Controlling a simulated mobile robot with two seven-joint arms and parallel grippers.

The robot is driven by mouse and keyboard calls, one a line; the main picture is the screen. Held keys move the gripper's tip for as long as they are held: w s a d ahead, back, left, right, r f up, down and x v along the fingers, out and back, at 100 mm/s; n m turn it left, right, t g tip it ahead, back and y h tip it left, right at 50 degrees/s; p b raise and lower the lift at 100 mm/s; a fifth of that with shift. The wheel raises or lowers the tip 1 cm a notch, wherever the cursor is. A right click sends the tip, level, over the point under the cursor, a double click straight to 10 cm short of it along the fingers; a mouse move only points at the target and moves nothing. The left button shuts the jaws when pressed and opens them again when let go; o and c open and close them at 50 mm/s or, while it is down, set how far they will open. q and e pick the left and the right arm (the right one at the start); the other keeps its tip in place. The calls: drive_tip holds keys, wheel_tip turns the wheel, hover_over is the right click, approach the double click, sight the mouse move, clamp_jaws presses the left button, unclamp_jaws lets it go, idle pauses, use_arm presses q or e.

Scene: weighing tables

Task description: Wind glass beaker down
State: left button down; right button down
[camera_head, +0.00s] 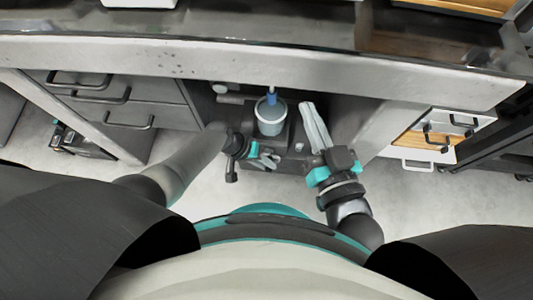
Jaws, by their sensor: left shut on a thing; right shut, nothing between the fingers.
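A glass beaker (270,118) with bluish contents stands upright on a dark stand (292,158) below the front edge of the table. A thin blue-and-white rod (271,95) sticks up from the beaker. My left gripper (268,159) is in front of and below the beaker, at the front of the dark stand. It is shut on a small part there, which the fingers mostly hide. My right gripper (309,106) is to the right of the beaker, its pale fingers shut and empty, pointing up in the picture. It appears apart from the beaker.
The grey table edge (330,85) runs across above both grippers. A dark drawer cabinet (120,110) stands at the left. A white and wooden drawer unit (435,135) stands at the right. Pale floor (270,187) shows between my body and the stand.

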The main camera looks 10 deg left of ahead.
drive_tip(key=shift+s+r, duration=0.15)
idle(0.4)
use_arm(q)
drive_tip(key=c, duration=0.7)
unclamp_jaws()
drive_tip(key=shift+a+r, duration=0.1)
use_arm(e)
drive_tip(key=shift+a+r, duration=0.1)
drive_tip(key=shift+r, duration=0.05)
